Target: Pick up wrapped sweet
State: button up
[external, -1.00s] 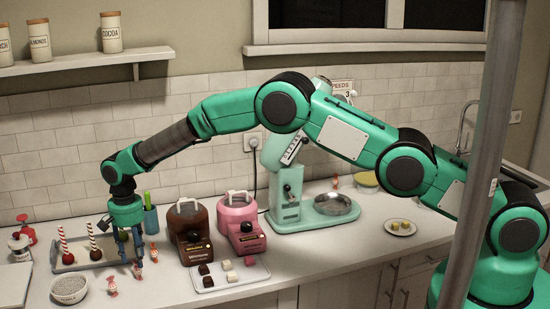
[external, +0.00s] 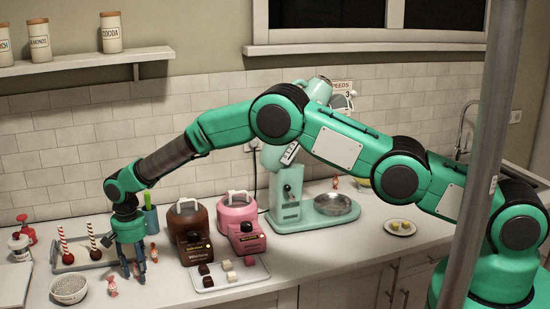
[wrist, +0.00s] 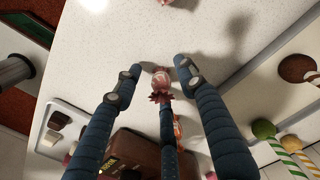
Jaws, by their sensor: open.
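Several small wrapped sweets lie on the white counter. In the wrist view one pink-red wrapped sweet (wrist: 184,80) lies between my gripper's blue fingers (wrist: 158,70), close to the fingertips. My gripper is open, with fingers spread on either side and a middle finger below it; I cannot tell whether any touches it. Another sweet (wrist: 178,128) is partly hidden behind the middle finger, and a pink one (wrist: 137,4) is cut off at the top edge. In the external view my gripper (external: 133,276) points down at the counter, between a sweet (external: 113,287) and another (external: 153,253).
A mesh-like white bowl (external: 69,289) stands left of my gripper. A tray (external: 56,262) with dark pops on striped sticks is behind it. A brown melting pot (external: 187,228), a pink one (external: 238,218) and a chocolate tray (external: 245,278) stand to the right.

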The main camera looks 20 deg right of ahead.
aim_at(141, 259)
dwell(0.4)
jog(key=c, duration=0.8)
jog(key=shift+c, duration=0.2)
jog(key=shift+r, duration=0.2)
jog(key=shift+r, duration=1.7)
jog(key=s+d, duration=0.3)
jog(key=d, duration=0.1)
jog(key=s+d+b, duration=0.1)
jog(key=s+d, duration=0.2)
jog(key=d, duration=0.1)
jog(key=s+d+r, duration=0.1)
jog(key=s+d, duration=0.3)
jog(key=shift+d+r, duration=0.1)
jog(key=shift+d, duration=0.2)
